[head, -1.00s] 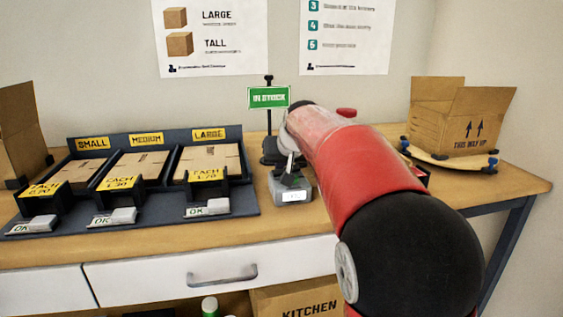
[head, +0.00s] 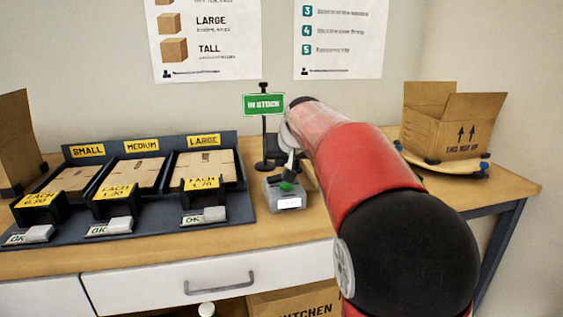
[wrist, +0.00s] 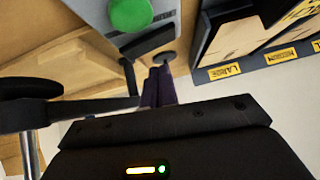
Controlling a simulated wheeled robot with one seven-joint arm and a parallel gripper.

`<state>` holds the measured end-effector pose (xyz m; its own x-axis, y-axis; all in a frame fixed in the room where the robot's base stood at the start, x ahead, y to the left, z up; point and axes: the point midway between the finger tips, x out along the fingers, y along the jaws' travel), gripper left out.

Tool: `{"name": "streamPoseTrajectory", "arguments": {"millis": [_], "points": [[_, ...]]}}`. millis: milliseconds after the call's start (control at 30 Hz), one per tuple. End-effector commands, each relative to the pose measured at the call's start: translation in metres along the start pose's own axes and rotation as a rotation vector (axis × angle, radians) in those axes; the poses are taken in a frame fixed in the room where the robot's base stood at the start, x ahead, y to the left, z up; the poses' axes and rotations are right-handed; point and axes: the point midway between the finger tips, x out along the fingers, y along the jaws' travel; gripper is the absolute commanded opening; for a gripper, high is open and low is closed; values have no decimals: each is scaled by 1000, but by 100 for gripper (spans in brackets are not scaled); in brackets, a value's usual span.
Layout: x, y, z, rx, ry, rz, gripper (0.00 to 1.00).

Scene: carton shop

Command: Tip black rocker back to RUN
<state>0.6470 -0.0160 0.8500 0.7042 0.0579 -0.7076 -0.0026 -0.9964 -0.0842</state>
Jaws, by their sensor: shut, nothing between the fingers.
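A small grey box (head: 287,199) with a white display and a green button (head: 287,187) stands on the bench, just below the end of my arm. The green button also shows at the top of the wrist view (wrist: 128,14). A dark flat piece beside it, which looks like the black rocker (wrist: 147,42), lies at the box's edge; its tilt cannot be told. My gripper (wrist: 160,84) is shut and empty, its dark fingertips close to that piece. Whether they touch is unclear. In the head view my gripper (head: 291,168) is above the box's back part, partly hidden by my arm.
A black stand with a green IN STOCK sign (head: 263,104) rises behind the box. A dark carton rack (head: 247,205) with several labelled bays is on the left. An open carton (head: 437,122) sits on a curved board at right. A closed drawer (head: 130,290) is below.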

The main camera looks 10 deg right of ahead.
Motion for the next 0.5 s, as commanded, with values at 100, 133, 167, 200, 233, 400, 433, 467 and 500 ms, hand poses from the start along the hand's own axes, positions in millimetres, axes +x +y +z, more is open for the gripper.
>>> {"name": "streamPoseTrajectory", "arguments": {"millis": [100, 133, 167, 200, 233, 400, 433, 467, 500], "points": [[-24, -4, -16, 0, 5, -2, 0], [-31, -6, -13, 0, 7, -3, 0], [-38, -7, -12, -1, 6, -2, 0], [-47, -8, -12, 1, 7, -3, 0], [-54, -10, -12, -1, 5, -2, 0], [-87, -16, -11, 0, 4, -2, 0], [-91, -16, -10, 1, 4, -1, 0], [-95, -17, -11, 0, 4, -1, 0], [-100, -18, -10, 0, 3, -1, 0]]}}
